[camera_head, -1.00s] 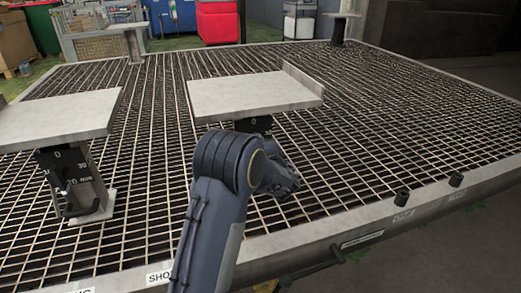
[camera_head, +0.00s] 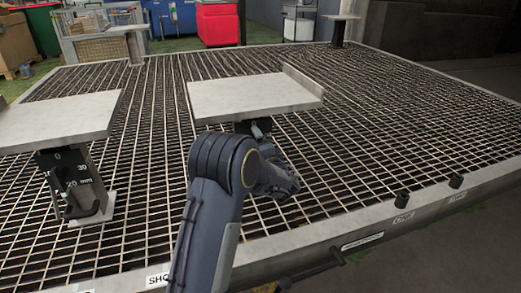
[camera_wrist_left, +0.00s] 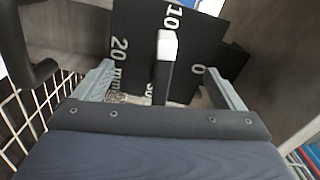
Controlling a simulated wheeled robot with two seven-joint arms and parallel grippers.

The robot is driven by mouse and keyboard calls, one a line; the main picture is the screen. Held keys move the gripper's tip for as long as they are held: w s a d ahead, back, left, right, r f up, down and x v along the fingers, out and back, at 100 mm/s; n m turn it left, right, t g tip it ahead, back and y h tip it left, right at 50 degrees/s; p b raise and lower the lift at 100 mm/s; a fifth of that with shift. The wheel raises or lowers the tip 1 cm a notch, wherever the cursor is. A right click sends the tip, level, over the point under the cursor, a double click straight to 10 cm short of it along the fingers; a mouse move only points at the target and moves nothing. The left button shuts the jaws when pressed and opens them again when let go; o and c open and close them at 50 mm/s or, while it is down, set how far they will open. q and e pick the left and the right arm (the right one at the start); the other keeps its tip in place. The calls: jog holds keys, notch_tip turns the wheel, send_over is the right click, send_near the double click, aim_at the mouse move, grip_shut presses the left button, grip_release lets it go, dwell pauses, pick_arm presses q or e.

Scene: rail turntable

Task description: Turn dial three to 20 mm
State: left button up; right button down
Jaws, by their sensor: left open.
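A black dial plate (camera_wrist_left: 190,22) marked 0, 10, 20 mm and a partly hidden 30 fills the top of the left wrist view. A dark bar with a white end (camera_wrist_left: 167,46) stands in front of it, the white end just below the 10. My left gripper (camera_wrist_left: 160,70) is open, one finger on each side of the bar, with gaps showing. In the head view my arm (camera_head: 215,190) reaches under the middle platform (camera_head: 250,97) and hides most of what is below it. Another dial plate (camera_head: 68,175) hangs under the left platform (camera_head: 60,120).
A dark curved handle (camera_wrist_left: 35,70) is close at the left of the left wrist view. The metal grating (camera_head: 400,130) is bare right of the middle platform. Short dark posts (camera_head: 402,197) stand on the front rim. Bins and a cage stand behind.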

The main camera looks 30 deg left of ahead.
pick_arm(q)
jog(key=v, duration=0.9)
dwell(0.7)
jog(key=shift+c, duration=0.4)
